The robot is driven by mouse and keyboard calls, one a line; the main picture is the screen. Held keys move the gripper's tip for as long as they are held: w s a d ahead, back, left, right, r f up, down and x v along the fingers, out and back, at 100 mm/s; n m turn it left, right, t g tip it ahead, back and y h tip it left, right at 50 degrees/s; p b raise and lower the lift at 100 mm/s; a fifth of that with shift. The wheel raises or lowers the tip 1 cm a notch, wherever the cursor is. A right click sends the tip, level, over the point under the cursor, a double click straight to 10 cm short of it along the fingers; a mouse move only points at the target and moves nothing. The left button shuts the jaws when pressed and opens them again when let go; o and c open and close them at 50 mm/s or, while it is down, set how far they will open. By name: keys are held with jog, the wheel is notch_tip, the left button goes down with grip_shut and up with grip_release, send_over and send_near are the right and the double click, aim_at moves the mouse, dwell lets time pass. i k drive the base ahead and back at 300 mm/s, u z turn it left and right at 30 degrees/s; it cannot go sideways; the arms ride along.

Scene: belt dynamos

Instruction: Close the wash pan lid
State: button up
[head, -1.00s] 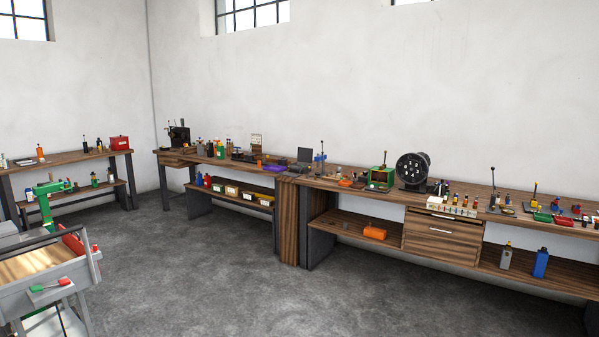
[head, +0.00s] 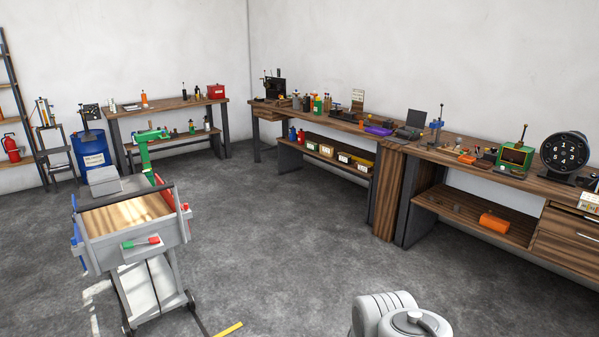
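I cannot tell for certain which thing is the wash pan or its lid at this distance. A blue drum (head: 91,152) stands at the far left by the wall, with a small dark panel (head: 89,112) upright above it. Whether that panel is a lid is too small to tell. My gripper is not in view; only a pale rounded part of my arm shows at the bottom edge, right of centre.
A grey wheeled cart (head: 138,253) with a wooden top stands at the left front. A yellow-tipped bar (head: 228,330) lies near it. Long workbenches (head: 330,124) with tools line the right wall. A small bench (head: 170,105) and red extinguisher (head: 11,147) are behind. The middle floor is clear.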

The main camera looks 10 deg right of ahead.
aim_at(416, 119)
jog(key=z, duration=0.1)
jog(key=i, duration=2.95)
jog(key=z, duration=0.25)
jog(key=i, duration=3.35)
jog(key=z, duration=0.2)
jog(key=i, duration=1.35)
